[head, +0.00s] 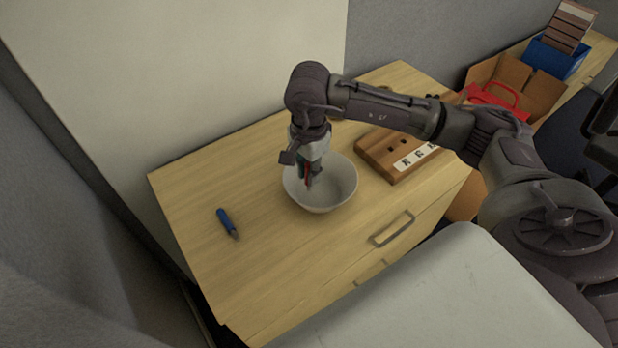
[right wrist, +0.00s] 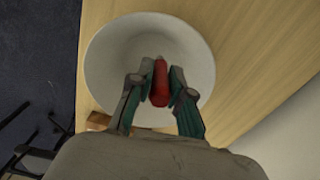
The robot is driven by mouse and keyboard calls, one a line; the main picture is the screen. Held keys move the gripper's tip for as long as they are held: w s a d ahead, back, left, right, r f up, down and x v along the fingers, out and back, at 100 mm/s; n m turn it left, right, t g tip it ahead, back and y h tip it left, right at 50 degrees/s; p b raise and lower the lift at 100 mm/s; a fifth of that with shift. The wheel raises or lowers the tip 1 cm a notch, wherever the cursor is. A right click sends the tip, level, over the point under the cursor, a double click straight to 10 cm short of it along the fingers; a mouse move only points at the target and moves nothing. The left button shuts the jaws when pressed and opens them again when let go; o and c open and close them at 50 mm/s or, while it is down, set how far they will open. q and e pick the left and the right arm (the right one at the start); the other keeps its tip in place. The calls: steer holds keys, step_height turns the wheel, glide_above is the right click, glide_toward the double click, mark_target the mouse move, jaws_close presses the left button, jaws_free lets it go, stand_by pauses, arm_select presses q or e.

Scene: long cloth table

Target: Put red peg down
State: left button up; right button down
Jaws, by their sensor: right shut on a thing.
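My right gripper (head: 309,176) reaches down into a white bowl (head: 340,186) on the wooden cabinet top. In the right wrist view the gripper (right wrist: 160,85) is shut on the red peg (right wrist: 159,92), with a finger on either side of it. The bowl (right wrist: 107,55) surrounds the peg in that view. I cannot tell whether the peg touches the bowl's bottom. In the head view the peg is mostly hidden by the fingers. My left gripper is not in view.
A blue peg-like tool (head: 227,223) lies on the wooden top (head: 210,180) left of the bowl. A wooden block with holes and white labels (head: 385,153) sits right of the bowl. A cardboard box (head: 540,92) and a blue bin (head: 552,58) stand at the back right.

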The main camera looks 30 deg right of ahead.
step_height(320, 180, down, 3)
steer(key=shift+f+p, duration=0.2)
steer(key=shift+p, duration=0.1)
steer(key=shift+f+b, duration=0.2)
steer(key=shift+b, duration=0.1)
steer(key=c, duration=1.1)
jaws_free()
steer(key=shift+r, duration=0.15)
